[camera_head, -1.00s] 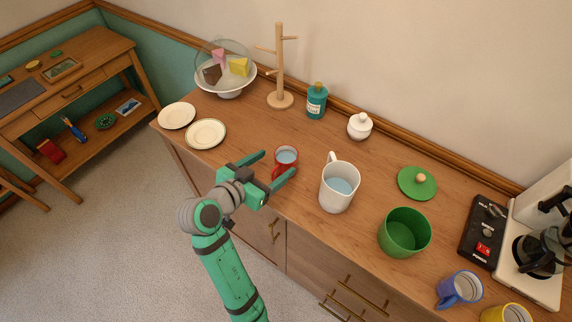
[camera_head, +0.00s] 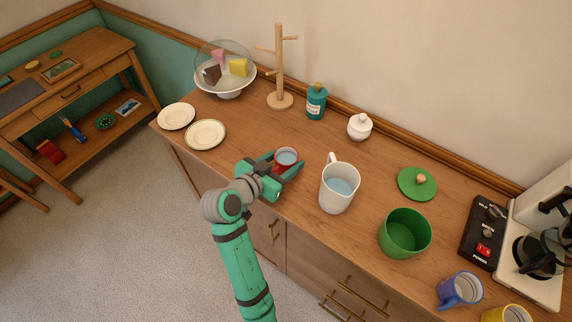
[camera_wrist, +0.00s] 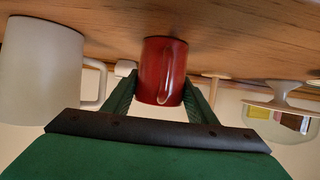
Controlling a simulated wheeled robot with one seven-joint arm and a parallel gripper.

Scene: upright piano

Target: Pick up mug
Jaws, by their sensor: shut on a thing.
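A red mug (camera_head: 287,155) with pale blue inside stands on the wooden sideboard, between the plates and the white pitcher. My gripper (camera_head: 282,165) reaches it from the front edge of the sideboard, with its green fingers around the mug's sides. In the wrist view the red mug (camera_wrist: 160,68) sits between the two fingers (camera_wrist: 160,96), its handle facing the camera. My gripper is shut on the mug. The mug's lower part is hidden by the gripper in the head view. I cannot tell whether it still touches the sideboard.
The white pitcher (camera_head: 338,188) stands close to the right of my gripper. A green pot (camera_head: 404,234) is farther right, with blue and yellow mugs beyond. Two plates (camera_head: 205,134) lie to the left. A wooden mug tree (camera_head: 279,70) stands behind.

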